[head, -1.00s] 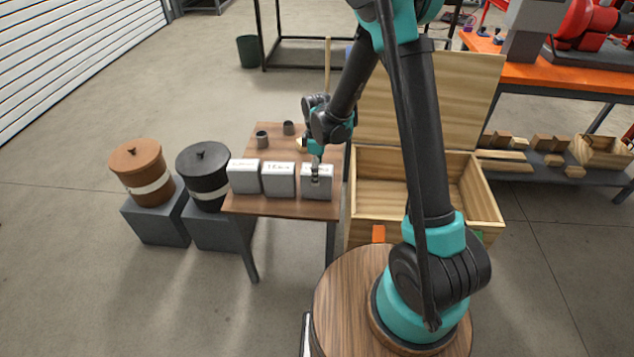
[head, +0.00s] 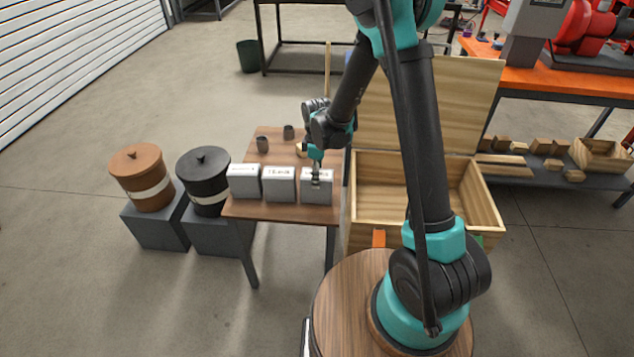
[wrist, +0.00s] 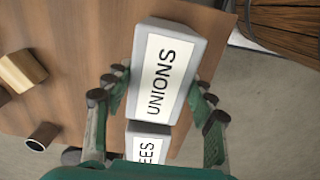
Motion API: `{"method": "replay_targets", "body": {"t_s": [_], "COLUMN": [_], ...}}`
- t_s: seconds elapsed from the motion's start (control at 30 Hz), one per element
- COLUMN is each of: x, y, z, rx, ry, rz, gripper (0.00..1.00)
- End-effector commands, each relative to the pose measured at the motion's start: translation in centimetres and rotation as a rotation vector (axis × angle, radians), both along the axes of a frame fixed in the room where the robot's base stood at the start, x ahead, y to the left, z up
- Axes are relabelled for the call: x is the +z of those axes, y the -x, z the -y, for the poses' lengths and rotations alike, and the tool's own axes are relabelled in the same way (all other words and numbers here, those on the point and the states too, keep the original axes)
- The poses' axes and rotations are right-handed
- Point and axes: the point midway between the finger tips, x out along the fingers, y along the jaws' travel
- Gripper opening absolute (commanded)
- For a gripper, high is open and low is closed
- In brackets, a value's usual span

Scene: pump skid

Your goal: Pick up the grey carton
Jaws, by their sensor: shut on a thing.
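Three grey cartons with white labels stand in a row on the small wooden table (head: 280,211). My gripper (head: 316,178) is at the rightmost grey carton (head: 317,190), pointing down, and is shut on it. In the wrist view the gripper (wrist: 160,88) has one finger on each side of this carton (wrist: 166,72), whose label reads UNIONS. I cannot tell whether its base is clear of the table. The middle carton (head: 280,189) is close beside it; its label is partly visible in the wrist view (wrist: 148,148). The left carton (head: 244,188) stands beyond that.
Two dark cups (head: 262,144) and a wooden block (wrist: 22,72) are on the table. An open wooden crate (head: 473,208) with a raised lid stands close on the right. Brown (head: 141,178) and black (head: 204,181) lidded bins stand on grey blocks at left.

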Motion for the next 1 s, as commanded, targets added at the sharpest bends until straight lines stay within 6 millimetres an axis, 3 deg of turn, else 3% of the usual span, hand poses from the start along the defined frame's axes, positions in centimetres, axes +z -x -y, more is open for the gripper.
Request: {"method": "replay_targets", "body": {"t_s": [0.17,0.37,0.47,0.8,1.0], "x": [0.5,2.4,4.4,13.5,17.4], "y": [0.0,0.0,0.0,0.0,0.0], "z": [0.0,0.0,0.0,0.0,0.0], "rx": [0.0,0.0,0.0,0.0,0.0], "ry": [0.0,0.0,0.0,0.0,0.0], "rz": [0.0,0.0,0.0,0.0,0.0], "gripper": [0.0,0.0,0.0,0.0,0.0]}}
